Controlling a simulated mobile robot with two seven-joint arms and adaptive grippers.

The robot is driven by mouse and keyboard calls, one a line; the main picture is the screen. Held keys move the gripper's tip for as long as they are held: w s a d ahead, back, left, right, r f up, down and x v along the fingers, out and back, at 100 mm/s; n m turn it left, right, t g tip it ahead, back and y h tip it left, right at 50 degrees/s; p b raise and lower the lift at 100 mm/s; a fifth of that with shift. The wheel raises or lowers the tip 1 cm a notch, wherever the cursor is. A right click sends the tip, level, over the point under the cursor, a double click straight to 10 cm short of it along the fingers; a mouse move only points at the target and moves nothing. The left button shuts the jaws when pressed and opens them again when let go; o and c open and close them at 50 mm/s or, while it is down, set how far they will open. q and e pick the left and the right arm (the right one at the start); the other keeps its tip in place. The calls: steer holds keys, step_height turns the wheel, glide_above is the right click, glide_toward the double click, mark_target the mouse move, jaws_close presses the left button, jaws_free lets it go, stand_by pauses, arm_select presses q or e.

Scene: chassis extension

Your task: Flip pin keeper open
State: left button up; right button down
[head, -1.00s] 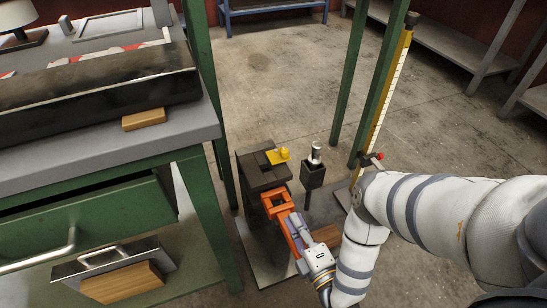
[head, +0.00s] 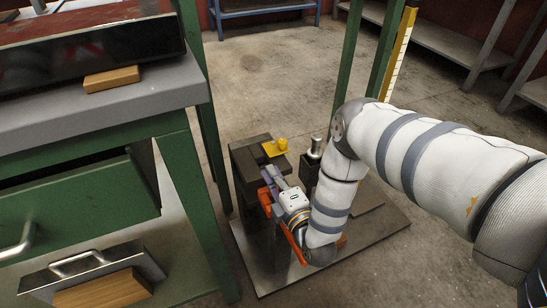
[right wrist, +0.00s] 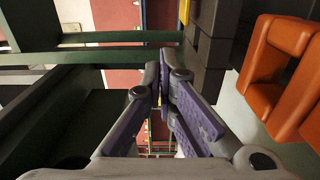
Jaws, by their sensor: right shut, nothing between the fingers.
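A dark block-shaped fixture (head: 247,160) stands on a floor plate. A yellow tab with a small knob (head: 275,148) lies on its top; a bit of yellow also shows at the top edge of the right wrist view (right wrist: 184,10). An orange loop-shaped part (head: 265,197) is at the fixture's front, largely behind my right gripper. The loop (right wrist: 262,62) is at the right of the right wrist view, apart from the fingers. I cannot tell which part is the pin keeper. My right gripper (head: 268,175), with purple fingers, is shut and empty beside the fixture. My left gripper is out of view.
A metal cylinder on a dark post (head: 314,150) stands close to the right of the fixture. A green workbench (head: 185,160) with drawers is at the left, and a green upright (head: 346,70) behind.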

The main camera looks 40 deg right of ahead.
mark_target(275, 152)
steer(key=b+x, duration=0.1)
steer(key=x, duration=0.4)
steer(key=shift+w+d+f, duration=0.1)
steer(key=shift+w, duration=0.3)
steer(key=shift+w+d+b, duration=0.1)
steer(key=shift+d+b, duration=0.2)
steer(key=shift+d, duration=1.7)
